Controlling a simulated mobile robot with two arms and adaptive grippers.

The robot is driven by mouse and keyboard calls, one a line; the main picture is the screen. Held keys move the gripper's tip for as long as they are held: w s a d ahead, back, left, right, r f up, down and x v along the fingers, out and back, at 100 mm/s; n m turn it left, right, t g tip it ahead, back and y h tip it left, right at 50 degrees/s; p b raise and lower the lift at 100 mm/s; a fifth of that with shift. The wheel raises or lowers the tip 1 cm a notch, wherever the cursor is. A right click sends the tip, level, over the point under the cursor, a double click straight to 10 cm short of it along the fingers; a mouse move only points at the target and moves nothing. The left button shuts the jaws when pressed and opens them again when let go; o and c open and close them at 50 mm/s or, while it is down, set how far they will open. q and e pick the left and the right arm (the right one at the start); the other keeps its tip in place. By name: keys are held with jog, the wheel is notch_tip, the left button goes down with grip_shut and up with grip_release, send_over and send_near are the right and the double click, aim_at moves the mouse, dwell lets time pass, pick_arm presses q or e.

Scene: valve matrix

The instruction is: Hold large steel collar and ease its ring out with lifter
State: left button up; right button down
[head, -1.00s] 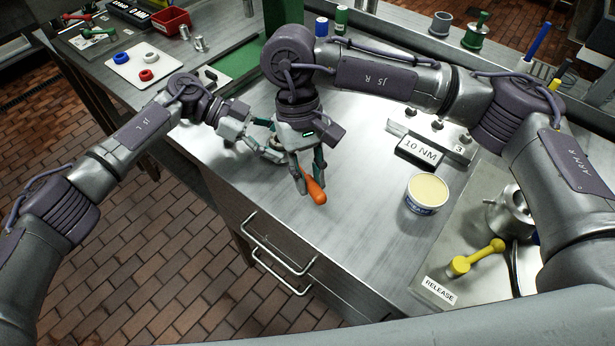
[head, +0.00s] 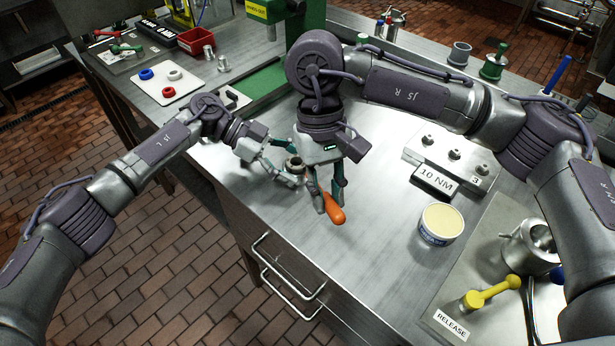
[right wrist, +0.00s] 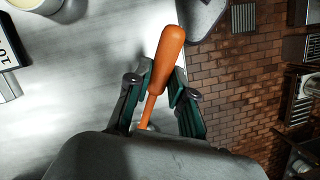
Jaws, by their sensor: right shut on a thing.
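In the head view, the steel collar (head: 294,164) is a small grey round piece near the front edge of the bench. My left gripper (head: 288,162) reaches it from the left, with fingers on either side of it. I cannot tell whether they press on it. The ring in the collar is too small to make out. My right gripper (head: 328,198) is shut on the orange-handled lifter (head: 335,209), just right of the collar. In the right wrist view, the orange handle (right wrist: 167,58) sticks out between the fingers, and its lower end is partly hidden.
A tub (head: 440,223) and the 10 NM block (head: 434,181) stand to the right. A plate marked RELEASE (head: 451,325) carries a yellow-handled lever (head: 490,293). A white board with rings (head: 168,82) lies at the back left. The metal top between the lifter and tub is clear.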

pick_arm(q)
jog(key=shift+o, duration=1)
jog(key=v, duration=1.2)
jog(key=shift+a, duration=0.1)
